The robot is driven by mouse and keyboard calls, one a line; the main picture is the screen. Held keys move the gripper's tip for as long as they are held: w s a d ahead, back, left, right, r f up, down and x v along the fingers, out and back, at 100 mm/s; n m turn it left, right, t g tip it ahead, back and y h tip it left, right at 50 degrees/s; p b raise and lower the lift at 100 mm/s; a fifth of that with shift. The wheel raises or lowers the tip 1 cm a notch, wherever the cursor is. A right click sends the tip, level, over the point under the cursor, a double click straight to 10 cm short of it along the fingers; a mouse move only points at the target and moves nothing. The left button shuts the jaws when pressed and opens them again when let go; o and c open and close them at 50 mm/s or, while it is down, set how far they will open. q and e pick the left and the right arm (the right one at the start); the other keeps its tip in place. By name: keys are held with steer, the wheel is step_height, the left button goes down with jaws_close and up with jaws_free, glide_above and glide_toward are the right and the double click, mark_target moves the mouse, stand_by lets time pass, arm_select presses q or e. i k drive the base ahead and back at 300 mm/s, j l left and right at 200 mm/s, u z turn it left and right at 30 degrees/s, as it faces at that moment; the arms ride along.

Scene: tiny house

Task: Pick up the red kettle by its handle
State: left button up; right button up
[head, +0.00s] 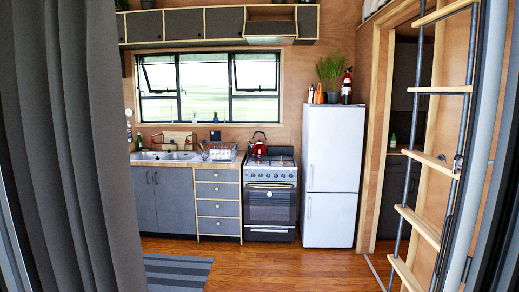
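The red kettle (259,148) stands upright on top of the stove (270,174), toward its back left. Its dark handle (259,134) arches over the top. The kettle is small and far off across the room. Neither of my grippers shows in the head view.
A white fridge (332,170) stands right of the stove, and a drawer counter with a dish rack (220,154) is on its left. A grey curtain (75,130) fills the near left. A ladder (432,160) stands at right. Wooden floor (285,262) is clear before the stove; a striped rug (178,272) lies left.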

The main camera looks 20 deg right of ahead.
mark_target(257, 150)
steer(key=i+l+z, duration=0.15)
steer(key=i, duration=0.2)
steer(key=i+z, duration=0.2)
steer(key=i+l+z, duration=0.1)
steer(key=i+z, duration=0.15)
steer(key=i, duration=5.05)
steer(key=l+z, duration=0.05)
